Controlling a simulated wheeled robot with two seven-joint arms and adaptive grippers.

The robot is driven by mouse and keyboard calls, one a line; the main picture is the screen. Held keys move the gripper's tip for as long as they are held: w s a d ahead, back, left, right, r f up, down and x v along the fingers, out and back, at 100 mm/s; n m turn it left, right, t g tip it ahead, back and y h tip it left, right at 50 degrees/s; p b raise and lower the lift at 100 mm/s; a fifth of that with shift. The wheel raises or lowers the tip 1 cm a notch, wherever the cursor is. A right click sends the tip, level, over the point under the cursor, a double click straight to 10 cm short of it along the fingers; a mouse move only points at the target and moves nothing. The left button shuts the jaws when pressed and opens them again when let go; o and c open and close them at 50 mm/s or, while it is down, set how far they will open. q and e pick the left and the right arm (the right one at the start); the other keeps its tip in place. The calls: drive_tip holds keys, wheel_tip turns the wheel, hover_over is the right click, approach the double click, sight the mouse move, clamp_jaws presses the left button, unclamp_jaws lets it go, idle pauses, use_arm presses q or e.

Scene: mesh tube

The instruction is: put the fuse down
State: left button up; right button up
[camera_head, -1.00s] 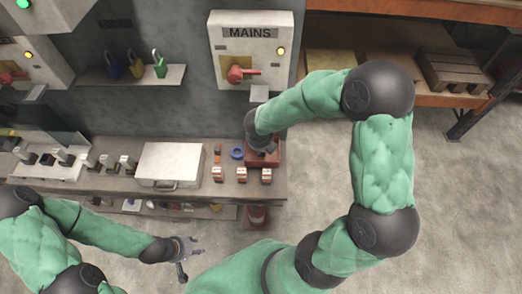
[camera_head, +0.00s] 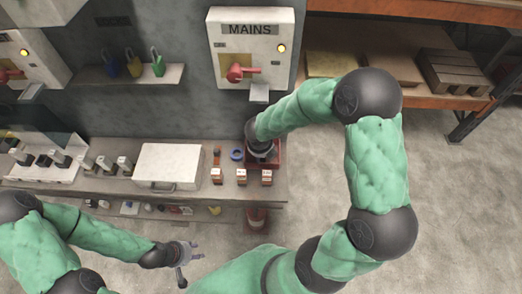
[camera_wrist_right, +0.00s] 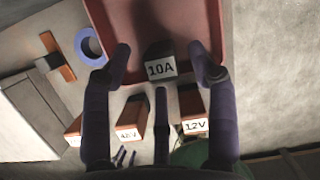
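A dark fuse labelled 10A (camera_wrist_right: 160,67) sits in the red tray (camera_wrist_right: 215,25) near its front edge, in the right wrist view. My right gripper (camera_wrist_right: 162,58) is open, its fingers spread on both sides of the fuse with gaps beside it. In the head view my right gripper is over the red tray (camera_head: 277,158) at the bench's right end, its fingers mostly hidden. My left gripper (camera_head: 190,255) is open and empty, in front of the bench.
Labelled blocks, including 12V (camera_wrist_right: 194,118), stand in front of the tray. A blue ring (camera_head: 236,154) lies to its left. A pale case (camera_head: 168,165) takes up the middle of the bench (camera_head: 110,184). The MAINS box (camera_head: 250,45) with a red handle hangs above.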

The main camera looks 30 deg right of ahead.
drive_tip(key=shift+r, duration=0.1)
drive_tip(key=shift+r, duration=0.3)
drive_tip(key=p+v, duration=0.5)
drive_tip(key=v, duration=0.6)
drive_tip(key=shift+a+r, duration=0.15)
drive_tip(key=shift+r, duration=0.1)
